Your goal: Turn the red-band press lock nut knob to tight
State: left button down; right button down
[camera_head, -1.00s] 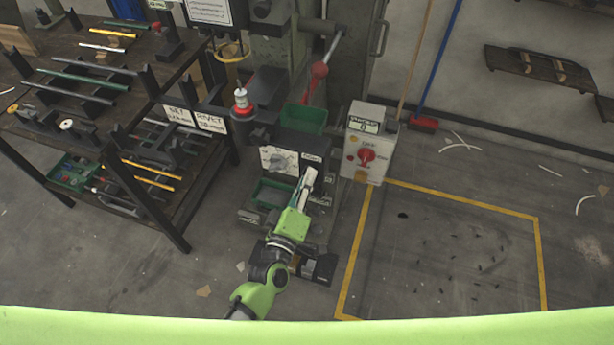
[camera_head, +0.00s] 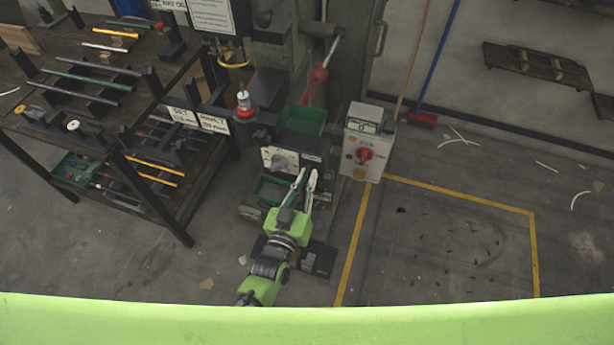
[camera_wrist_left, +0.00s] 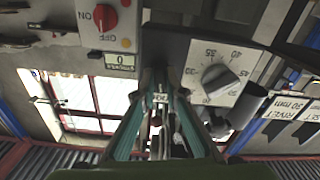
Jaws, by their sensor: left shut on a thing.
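The press (camera_head: 298,145) stands in the middle of the head view. A pale dial plate (camera_head: 278,160) is on its front, and the plate also shows in the wrist view (camera_wrist_left: 243,72) with a grey pointer knob and numbers. My left gripper (camera_head: 306,174) reaches up to the press front, just right of and below the dial plate. In the wrist view its fingers (camera_wrist_left: 160,88) converge on a small part beside the dial plate. They are shut on what appears to be the lock nut knob, which is mostly hidden between them. My right gripper is not in view.
A control box (camera_head: 361,150) with a red switch stands close to the right of the press. A green bin (camera_head: 303,119) sits behind the press front. A dark rack table (camera_head: 150,190) with rods stands left.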

pick_arm(q)
jog(key=shift+m, duration=1.1)
jog(key=c, duration=2.1)
grip_release()
jog(key=shift+s, duration=0.1)
jog(key=v, duration=1.2)
